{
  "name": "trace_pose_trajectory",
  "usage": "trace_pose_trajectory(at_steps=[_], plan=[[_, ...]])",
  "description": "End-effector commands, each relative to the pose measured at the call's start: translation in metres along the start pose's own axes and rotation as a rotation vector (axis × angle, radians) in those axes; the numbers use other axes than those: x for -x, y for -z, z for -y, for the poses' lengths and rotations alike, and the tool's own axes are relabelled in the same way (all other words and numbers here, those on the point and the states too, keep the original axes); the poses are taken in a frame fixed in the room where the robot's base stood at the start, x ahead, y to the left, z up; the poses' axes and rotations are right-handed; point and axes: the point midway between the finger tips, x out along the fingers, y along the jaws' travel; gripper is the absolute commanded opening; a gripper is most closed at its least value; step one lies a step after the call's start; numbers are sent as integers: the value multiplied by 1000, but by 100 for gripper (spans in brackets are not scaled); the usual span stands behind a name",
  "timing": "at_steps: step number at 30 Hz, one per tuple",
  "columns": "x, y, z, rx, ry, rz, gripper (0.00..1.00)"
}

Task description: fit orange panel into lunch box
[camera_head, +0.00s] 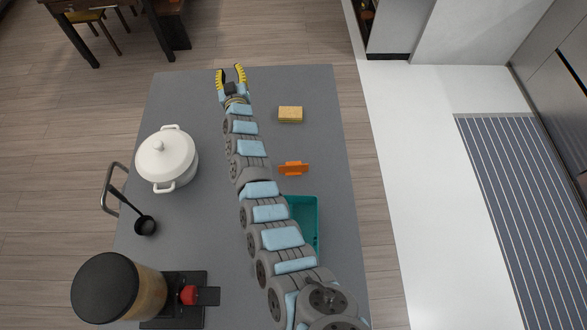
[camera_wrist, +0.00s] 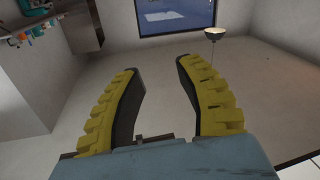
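The orange panel (camera_head: 293,169) lies on the grey table right of my arm, near the middle of the table. The teal lunch box (camera_head: 317,222) stands on the table just below the panel in the head view, and my arm hides its left part. My gripper (camera_head: 231,72) is at the far edge of the table, well away from both, with its yellow fingers spread and nothing between them. In the wrist view the open gripper (camera_wrist: 160,65) faces a wall and a window, and neither panel nor box shows there.
A yellow sponge (camera_head: 290,114) lies beyond the panel. A white pot (camera_head: 167,160), a black ladle (camera_head: 144,225) and a coffee machine (camera_head: 180,297) stand on the left side. The table's right strip (camera_head: 340,140) is clear. The striped runner (camera_head: 530,200) lies on the floor at right.

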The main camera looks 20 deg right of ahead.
Motion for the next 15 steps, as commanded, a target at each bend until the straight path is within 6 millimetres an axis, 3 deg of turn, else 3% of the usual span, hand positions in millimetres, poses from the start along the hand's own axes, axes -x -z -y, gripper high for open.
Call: trace_pose_trajectory(at_steps=[3, 7, 15], plan=[[-19, 2, 10, 58, 87, 72, 36], [-29, 1, 24, 130, 191, 151, 36], [-25, -9, 40, 320, 418, 317, 36]])
